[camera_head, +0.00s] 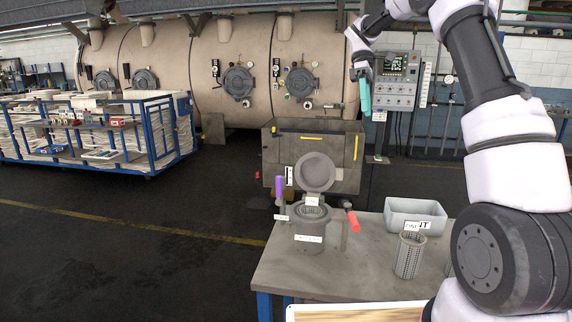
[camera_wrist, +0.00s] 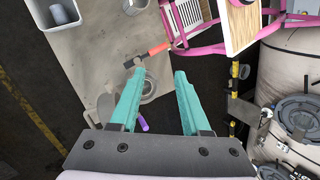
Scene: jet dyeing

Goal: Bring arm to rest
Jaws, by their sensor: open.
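My gripper (camera_head: 365,108) is held high in the head view, in front of the control panel, with its teal fingers pointing down. In the wrist view its two teal fingers (camera_wrist: 160,73) are spread apart with nothing between them. My arm comes in from the right side of the head view and bends over at the top. Below the gripper, a grey pot (camera_head: 311,236) with a raised round lid (camera_head: 316,172) stands on the workbench (camera_head: 275,272). A purple handle (camera_head: 279,190) and a red handle (camera_head: 354,221) are beside the pot; both also show in the wrist view.
A grey bin (camera_head: 432,209) and a perforated basket (camera_head: 409,256) stand on the bench's right. Behind are a control panel (camera_head: 396,78), an open tank (camera_head: 340,150) and large dyeing vessels (camera_head: 190,60). A blue cart (camera_head: 150,150) is left. Floor between is clear. Pink frame (camera_wrist: 205,40) shows in the wrist view.

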